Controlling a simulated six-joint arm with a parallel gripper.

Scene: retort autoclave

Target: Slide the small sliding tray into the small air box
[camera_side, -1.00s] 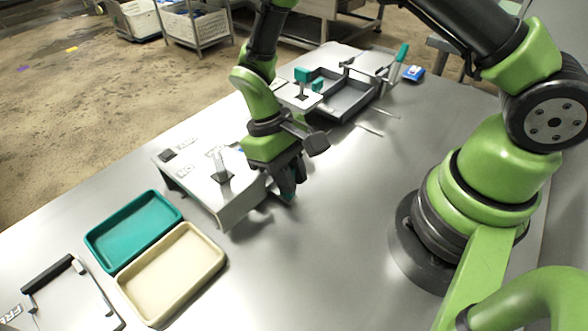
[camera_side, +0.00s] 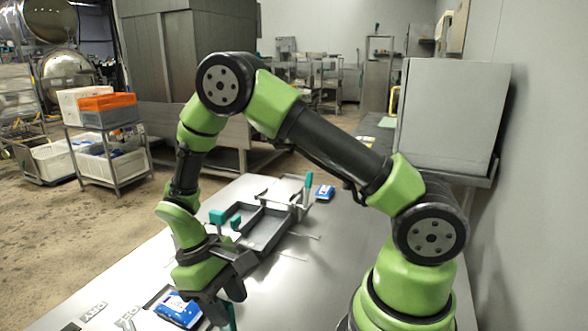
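My gripper (camera_side: 228,298) points down at the lower middle of the picture. A teal upright piece (camera_side: 231,316) shows at its dark fingers, cut by the bottom edge; I cannot tell whether the fingers are shut on it or what it belongs to. A blue-and-white packet (camera_side: 178,309) lies left of the gripper, in or on something dark-edged. A pale top with lettering that reads DRY (camera_side: 93,312) shows at the bottom left. The small sliding tray and the small air box cannot be clearly made out, as the frame's bottom edge cuts off this area.
A dark grey divided tray (camera_side: 268,232) sits behind the gripper, with a teal knob (camera_side: 217,216) at its left and a teal-handled tool (camera_side: 308,188) at its right. Another blue packet (camera_side: 325,192) lies beyond. The steel table (camera_side: 320,262) is clear to the right.

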